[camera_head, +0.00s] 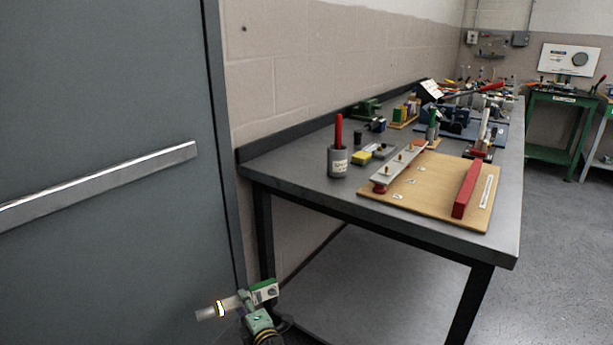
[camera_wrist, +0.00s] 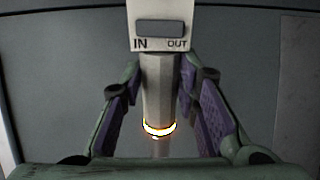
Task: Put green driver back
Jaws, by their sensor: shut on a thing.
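My gripper (camera_head: 250,308) is low at the bottom left, in front of the grey door and below the table's height. It is shut on the green driver (camera_head: 265,291), a powered tool with a green and white body and a pale barrel with a glowing yellow ring pointing left. In the wrist view, the pale barrel of the green driver (camera_wrist: 158,90) lies between the purple finger pads of my gripper (camera_wrist: 160,95). Its white face with a grey switch is marked IN and OUT. Part of the tool is hidden by the fingers.
The dark table (camera_head: 290,167) stands to the right. A grey cup (camera_head: 338,163) with a red-handled tool (camera_head: 338,130) stands near its left end. A wooden board (camera_head: 420,206) with a red bar (camera_head: 466,190) lies at the front. The door's push bar (camera_head: 100,185) juts out at left.

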